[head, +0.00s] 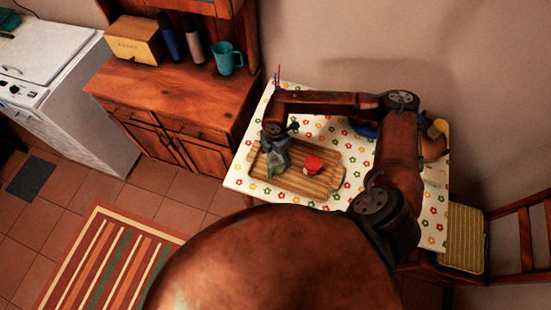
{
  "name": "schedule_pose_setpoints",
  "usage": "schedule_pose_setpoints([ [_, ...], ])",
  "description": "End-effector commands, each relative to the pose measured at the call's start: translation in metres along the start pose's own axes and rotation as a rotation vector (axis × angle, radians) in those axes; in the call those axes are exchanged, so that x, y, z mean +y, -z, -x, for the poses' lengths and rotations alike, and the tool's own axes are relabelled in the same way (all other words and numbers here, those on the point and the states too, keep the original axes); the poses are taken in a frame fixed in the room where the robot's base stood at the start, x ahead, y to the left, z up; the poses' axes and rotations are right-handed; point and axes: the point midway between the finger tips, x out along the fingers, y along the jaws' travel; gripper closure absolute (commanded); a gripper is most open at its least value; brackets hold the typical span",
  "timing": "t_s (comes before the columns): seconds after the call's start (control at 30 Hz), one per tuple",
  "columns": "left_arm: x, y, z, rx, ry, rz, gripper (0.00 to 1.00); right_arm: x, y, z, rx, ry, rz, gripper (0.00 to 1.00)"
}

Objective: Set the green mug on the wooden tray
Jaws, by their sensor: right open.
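The wooden tray (325,183) lies on the table with the flowered cloth. A small grey-green thing (276,164) is at its left part, right under my right gripper (277,148); its shape is partly hidden, and I cannot tell if it is a mug. My right gripper points down over it, open; whether the fingers touch it is unclear. A clear blue-green mug (228,59) stands upright on the wooden cabinet at the back left, away from the gripper. My left gripper is not in view.
A red-topped jar (313,164) sits on the tray's middle. A brown rounded thing (433,146) is at the table's right, partly behind my arm. The cabinet (180,95) also holds a bread box (135,39) and two bottles. A chair (463,238) stands at right.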

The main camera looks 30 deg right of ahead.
Motion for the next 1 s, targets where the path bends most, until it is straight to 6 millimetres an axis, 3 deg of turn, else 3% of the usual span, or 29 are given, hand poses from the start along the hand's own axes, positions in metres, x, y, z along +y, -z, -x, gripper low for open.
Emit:
schedule_pose_setpoints([
  [0.3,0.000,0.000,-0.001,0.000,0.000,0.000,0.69,0.001,0.000,0.066,-0.002,-0.003,0.001,0.28],
  [0.5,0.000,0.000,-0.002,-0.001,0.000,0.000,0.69,0.000,0.000,0.097,-0.001,-0.002,0.001,0.28],
  [0.7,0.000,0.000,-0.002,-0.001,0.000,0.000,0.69,0.000,0.000,0.110,-0.001,0.001,0.001,0.28],
  [1.0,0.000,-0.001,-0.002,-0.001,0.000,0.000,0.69,0.000,0.000,0.110,-0.001,0.001,0.001,0.28],
])
